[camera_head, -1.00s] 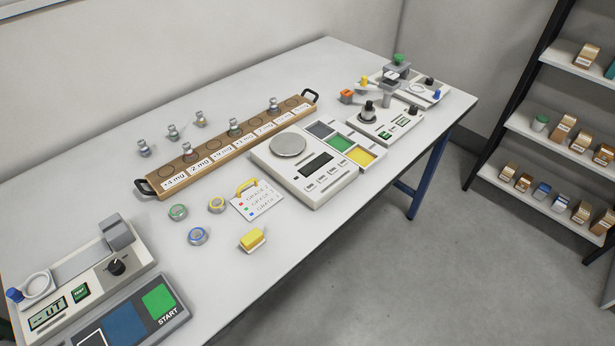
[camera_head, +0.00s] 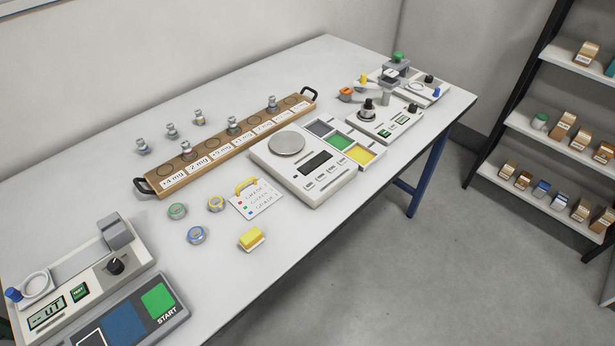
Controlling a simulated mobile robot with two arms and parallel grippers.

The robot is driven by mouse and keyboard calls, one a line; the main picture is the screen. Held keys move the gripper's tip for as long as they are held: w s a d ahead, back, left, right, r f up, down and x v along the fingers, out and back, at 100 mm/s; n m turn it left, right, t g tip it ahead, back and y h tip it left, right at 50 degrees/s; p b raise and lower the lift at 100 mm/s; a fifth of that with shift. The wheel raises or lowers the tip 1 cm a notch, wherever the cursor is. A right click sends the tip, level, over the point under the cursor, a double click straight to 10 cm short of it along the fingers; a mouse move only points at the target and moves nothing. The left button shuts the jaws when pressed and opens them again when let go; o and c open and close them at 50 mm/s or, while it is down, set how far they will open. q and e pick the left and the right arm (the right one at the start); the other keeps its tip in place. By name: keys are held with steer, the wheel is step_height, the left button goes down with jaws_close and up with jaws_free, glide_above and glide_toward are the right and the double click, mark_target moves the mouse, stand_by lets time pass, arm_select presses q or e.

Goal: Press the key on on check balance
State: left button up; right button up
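A white balance (camera_head: 318,189) with a round grey pan (camera_head: 286,143) stands in the middle of the table. It has a dark, blank display (camera_head: 316,163) and a row of small light keys (camera_head: 325,180) along its front; their labels are too small to read. A second device (camera_head: 76,278) with a lit display reading "UT" (camera_head: 47,313), a green key (camera_head: 80,291) and a black knob (camera_head: 115,266) is at the lower left. I cannot tell from markings which device is the check balance. Neither of my grippers shows.
A wooden tray (camera_head: 150,185) with labelled slots and several weights lies behind the balance. Loose weights, tape-like rings (camera_head: 177,211), a label card (camera_head: 255,200) and a yellow block (camera_head: 251,238) lie around it. More devices (camera_head: 385,132) stand at the right end. A START panel (camera_head: 167,325) is front left.

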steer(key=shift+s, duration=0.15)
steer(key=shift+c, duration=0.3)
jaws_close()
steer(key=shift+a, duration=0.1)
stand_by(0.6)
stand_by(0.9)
